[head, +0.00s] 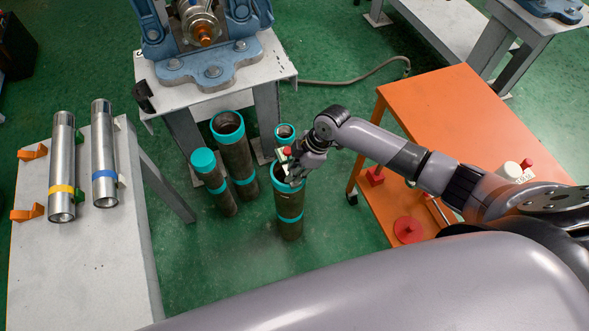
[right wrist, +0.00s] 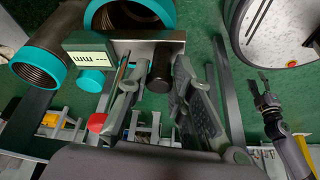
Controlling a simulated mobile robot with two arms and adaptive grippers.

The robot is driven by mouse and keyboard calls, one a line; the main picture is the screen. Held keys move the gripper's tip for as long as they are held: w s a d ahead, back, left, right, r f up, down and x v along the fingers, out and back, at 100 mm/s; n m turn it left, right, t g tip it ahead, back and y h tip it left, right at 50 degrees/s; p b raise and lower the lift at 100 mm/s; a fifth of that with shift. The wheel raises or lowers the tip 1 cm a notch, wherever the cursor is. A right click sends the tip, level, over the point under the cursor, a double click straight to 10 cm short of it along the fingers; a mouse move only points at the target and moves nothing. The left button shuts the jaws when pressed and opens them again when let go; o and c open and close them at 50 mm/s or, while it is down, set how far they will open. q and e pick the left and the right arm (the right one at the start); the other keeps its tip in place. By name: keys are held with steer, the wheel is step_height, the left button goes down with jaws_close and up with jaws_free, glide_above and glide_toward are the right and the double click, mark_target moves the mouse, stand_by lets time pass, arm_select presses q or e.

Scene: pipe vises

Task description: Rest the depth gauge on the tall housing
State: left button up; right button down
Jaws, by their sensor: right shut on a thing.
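My right gripper (head: 296,166) is over the teal rim of the front pipe housing (head: 289,203). In the right wrist view its fingers (right wrist: 152,88) are shut on the depth gauge (right wrist: 150,47), by its dark handle. The gauge has a flat metal bar, a small display (right wrist: 88,58) reading dashes and mm, and a red knob. In the head view the gripper mostly hides the gauge (head: 284,153). A larger open housing (head: 231,140) stands behind to the left. Which housing is tallest is hard to judge. Contact between gauge and rim cannot be told. My left gripper (right wrist: 265,92) seems to show only in the wrist view.
A teal-capped pipe (head: 208,175) and a small teal-rimmed one (head: 285,131) stand close by on the green floor. A vise bench (head: 270,68) is behind them. A grey table (head: 90,270) with two metal tubes is left, an orange table (head: 450,110) right.

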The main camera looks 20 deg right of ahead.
steer(key=shift+f, duration=0.15)
steer(key=c, duration=1.3)
jaws_free()
steer(key=shift+c, duration=0.2)
steer(key=shift+r+p, duration=3.35)
steer(key=shift+r, duration=0.2)
